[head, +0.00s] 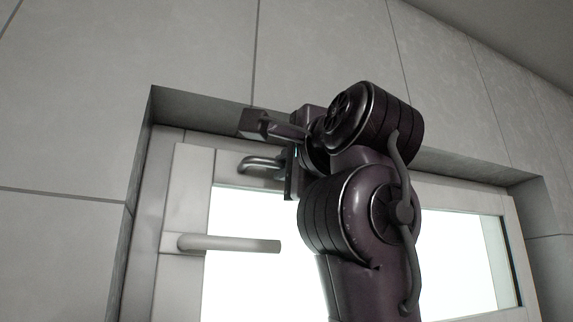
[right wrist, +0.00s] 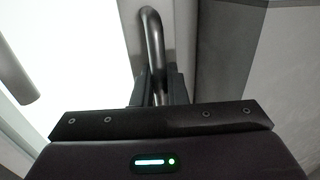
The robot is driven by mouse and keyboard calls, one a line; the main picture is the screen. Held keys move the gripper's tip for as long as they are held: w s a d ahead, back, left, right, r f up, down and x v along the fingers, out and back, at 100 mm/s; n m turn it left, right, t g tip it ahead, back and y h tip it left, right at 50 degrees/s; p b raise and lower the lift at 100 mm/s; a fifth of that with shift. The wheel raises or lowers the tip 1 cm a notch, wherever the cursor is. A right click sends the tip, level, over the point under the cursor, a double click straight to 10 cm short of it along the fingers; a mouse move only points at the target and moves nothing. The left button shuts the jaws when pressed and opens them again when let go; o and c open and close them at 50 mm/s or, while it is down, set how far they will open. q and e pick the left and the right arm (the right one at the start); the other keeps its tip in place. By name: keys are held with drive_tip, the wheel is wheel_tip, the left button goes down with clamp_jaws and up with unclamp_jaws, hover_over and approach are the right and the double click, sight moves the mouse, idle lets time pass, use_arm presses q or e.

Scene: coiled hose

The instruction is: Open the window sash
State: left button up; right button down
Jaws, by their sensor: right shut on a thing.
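The window sash (head: 184,200) is a pale frame around bright glass, set in a recess of the tiled wall. A curved metal handle (head: 262,163) is at the top of the sash, at its left end. It also shows in the right wrist view as a bent metal bar (right wrist: 152,40). My right gripper (right wrist: 158,90) is shut on this metal handle, with one finger on each side of it. My right arm covers the middle of the window in the head view. My left gripper is not in view.
A long pale lever handle (head: 228,244) sticks out from the left side of the sash, below the metal handle, and shows at the left of the right wrist view (right wrist: 14,75). The recess edge (head: 139,180) and tiled wall (head: 190,50) surround the window.

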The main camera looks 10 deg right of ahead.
drive_tip(key=shift+s+f+b, duration=0.15)
drive_tip(key=shift+f+b, duration=0.05)
drive_tip(key=shift+b, duration=0.1)
drive_tip(key=s+d+f+t+b, duration=0.1)
drive_tip(key=s+f+t+b, duration=0.1)
drive_tip(key=s+b, duration=0.5)
drive_tip(key=shift+d+f+b, duration=0.2)
drive_tip(key=shift+b, duration=0.1)
drive_tip(key=c, duration=1.9)
unclamp_jaws()
drive_tip(key=shift+s, duration=0.15)
drive_tip(key=o, duration=0.4)
drive_tip(key=shift+c, duration=0.2)
drive_tip(key=shift+w, duration=0.2)
drive_tip(key=shift+s, duration=0.1)
